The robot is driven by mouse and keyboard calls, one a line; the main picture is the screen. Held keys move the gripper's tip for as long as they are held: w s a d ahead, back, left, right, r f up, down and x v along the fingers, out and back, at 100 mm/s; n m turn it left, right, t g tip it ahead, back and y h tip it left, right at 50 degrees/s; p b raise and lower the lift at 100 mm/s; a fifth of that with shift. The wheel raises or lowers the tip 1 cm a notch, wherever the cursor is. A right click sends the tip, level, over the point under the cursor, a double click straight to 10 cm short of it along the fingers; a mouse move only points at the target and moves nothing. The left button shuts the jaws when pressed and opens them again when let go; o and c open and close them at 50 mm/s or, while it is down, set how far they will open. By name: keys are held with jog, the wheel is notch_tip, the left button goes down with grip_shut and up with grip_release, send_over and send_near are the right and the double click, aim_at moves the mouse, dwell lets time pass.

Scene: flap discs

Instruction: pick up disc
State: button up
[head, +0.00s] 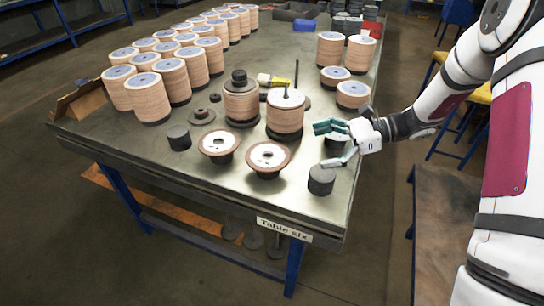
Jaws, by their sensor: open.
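Flap discs stand in tall tan stacks on the metal table (225,185). Two single discs with white centres, a left one (219,145) and a right one (268,158), rest raised near the front edge. A taller stack (285,113) with a thin rod stands behind them, beside another stack (241,103) topped by a dark piece. My gripper (326,144) is open at the table's right side, its fingers pointing left. It is right of the single discs, with a dark cylinder (321,180) below its lower finger. A partly hidden dark round piece shows between the fingers.
Many disc stacks (147,97) fill the back left. Shorter stacks (352,95) stand at the back right. A small black cylinder (179,137) and dark flanges (202,115) lie at the left. A yellow tool (273,80) lies behind. Bare tabletop shows along the front left.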

send_near(263, 156)
jog(key=a+f, duration=0.2)
jog(key=a, duration=0.1)
jog(key=shift+w+p, duration=0.1)
jog(key=shift+p, duration=0.2)
jog(key=shift+r+p+x, duration=0.2)
jog(key=shift+p+x, duration=0.15)
jog(key=shift+x, duration=2.45)
jog(key=c, duration=0.9)
